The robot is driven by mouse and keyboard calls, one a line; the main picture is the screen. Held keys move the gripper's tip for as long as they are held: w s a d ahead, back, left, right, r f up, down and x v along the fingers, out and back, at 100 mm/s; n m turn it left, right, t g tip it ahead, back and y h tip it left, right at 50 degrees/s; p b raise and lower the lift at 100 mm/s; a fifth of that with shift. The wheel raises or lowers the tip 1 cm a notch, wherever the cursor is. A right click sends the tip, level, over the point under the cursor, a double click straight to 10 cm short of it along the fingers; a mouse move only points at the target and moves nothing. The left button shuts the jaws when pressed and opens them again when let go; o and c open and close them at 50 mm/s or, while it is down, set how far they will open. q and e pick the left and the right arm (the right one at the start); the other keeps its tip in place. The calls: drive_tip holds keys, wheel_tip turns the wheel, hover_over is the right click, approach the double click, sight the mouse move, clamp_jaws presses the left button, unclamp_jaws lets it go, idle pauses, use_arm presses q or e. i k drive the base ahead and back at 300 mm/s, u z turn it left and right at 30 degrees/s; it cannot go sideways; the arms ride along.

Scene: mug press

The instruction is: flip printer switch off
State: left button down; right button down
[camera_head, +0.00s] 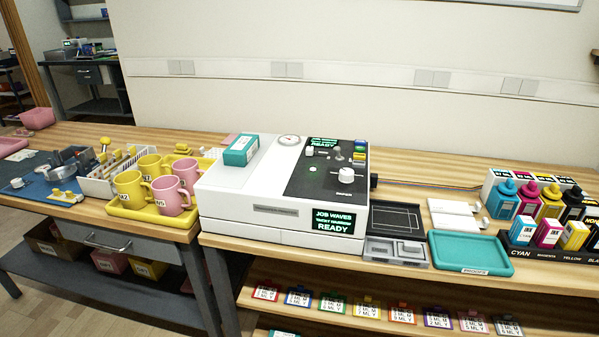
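The printer (235,195) is a white box standing on the wooden bench, with a black control panel (318,180) on its top right. The panel carries a white round knob (345,176), a small grey toggle-like switch (338,153), a white button-like part (310,151) and a column of coloured buttons (359,150). A green light shows on the panel. The front screen (337,221) is lit and reads "JOB WAVES" and "READY". The switch's exact position is too small to tell. Neither of my grippers is in view.
A teal box (241,150) lies on the printer's top left. A yellow tray (150,215) with pink and yellow mugs stands left of it. Dark trays (396,217), a teal tray (470,253) and ink bottles (503,198) stand to the right. Cables leave the printer's right side.

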sight(337, 150)
drive_tip(key=u, duration=2.5)
drive_tip(key=i, duration=0.7)
drive_tip(key=z, duration=2.3)
